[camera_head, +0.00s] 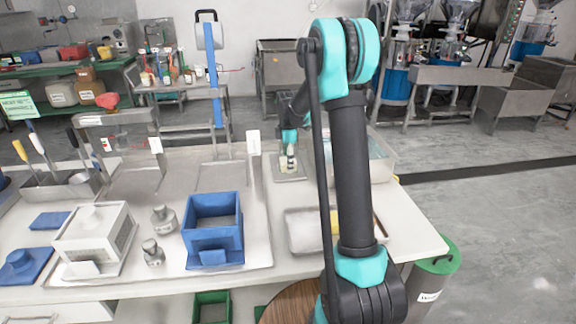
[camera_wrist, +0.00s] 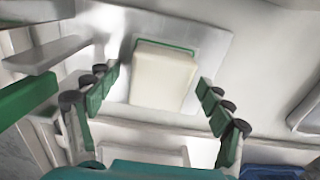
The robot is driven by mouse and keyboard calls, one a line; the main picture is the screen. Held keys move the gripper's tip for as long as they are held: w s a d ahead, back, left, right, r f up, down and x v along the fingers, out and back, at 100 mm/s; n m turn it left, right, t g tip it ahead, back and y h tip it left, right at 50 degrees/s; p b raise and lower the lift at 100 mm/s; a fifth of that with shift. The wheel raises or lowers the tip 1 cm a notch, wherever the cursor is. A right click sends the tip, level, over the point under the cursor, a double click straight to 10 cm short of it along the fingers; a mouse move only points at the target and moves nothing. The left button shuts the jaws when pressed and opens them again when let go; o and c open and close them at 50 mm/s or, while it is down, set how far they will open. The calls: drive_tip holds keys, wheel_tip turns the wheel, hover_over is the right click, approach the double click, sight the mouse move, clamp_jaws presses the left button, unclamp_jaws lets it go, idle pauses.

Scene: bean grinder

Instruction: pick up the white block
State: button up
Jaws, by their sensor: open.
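The white block (camera_wrist: 162,78) is a pale, off-white block with a green edge along its far side. It sits on a metal plate (camera_wrist: 208,40) in the wrist view. My gripper (camera_wrist: 157,80) is open, with one dark green finger on each side of the block and a visible gap at both sides. In the head view my gripper (camera_head: 290,150) is over the small metal plate (camera_head: 280,177) at the back of the table. The block is small and mostly hidden by my gripper there.
A clear bin (camera_head: 382,160) stands right of the plate, behind my arm. A shallow metal tray (camera_head: 296,213) lies nearer. A blue box (camera_head: 213,205), metal weights (camera_head: 163,218) and a white box (camera_head: 95,240) stand on the left tray. A white-tipped upright (camera_head: 254,145) stands left of my gripper.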

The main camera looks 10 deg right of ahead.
drive_tip(key=shift+r, duration=0.1)
drive_tip(key=c, duration=1.5)
